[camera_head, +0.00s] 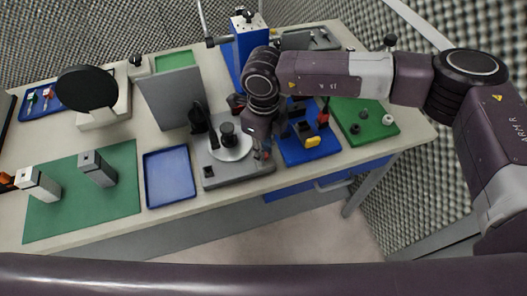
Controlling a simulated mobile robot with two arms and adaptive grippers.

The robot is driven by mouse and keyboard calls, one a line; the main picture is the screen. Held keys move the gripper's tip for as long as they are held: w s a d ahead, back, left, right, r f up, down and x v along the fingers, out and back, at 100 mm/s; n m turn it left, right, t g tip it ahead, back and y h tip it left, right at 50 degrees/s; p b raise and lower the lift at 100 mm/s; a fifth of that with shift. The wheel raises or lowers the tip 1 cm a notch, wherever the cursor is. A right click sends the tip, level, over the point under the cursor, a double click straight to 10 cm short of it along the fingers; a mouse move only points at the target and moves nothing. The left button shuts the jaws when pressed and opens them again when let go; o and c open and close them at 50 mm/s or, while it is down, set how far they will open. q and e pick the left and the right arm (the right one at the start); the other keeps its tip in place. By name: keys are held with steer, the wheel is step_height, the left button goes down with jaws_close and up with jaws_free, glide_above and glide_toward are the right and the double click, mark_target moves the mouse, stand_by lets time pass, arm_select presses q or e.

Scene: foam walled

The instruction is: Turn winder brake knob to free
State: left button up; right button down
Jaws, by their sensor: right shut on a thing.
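The winder (240,176) is a grey base with a round light disc (230,148) and a dark hub on top, standing at the middle of the bench's near side. My right gripper (263,153) reaches down from above at the winder's right side. It is shut on the brake knob, which is mostly hidden by the fingers, so its setting cannot be read. A small red detail shows by the fingertips. My left gripper is not in view.
A blue board (312,157) and a green board (384,130) are on the right. A grey upright panel (171,98) stands behind.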

steer(key=c, duration=1.8)
jaws_free()
steer(key=shift+o, duration=0.2)
steer(key=shift+r, duration=0.15)
step_height(320, 180, up, 12)
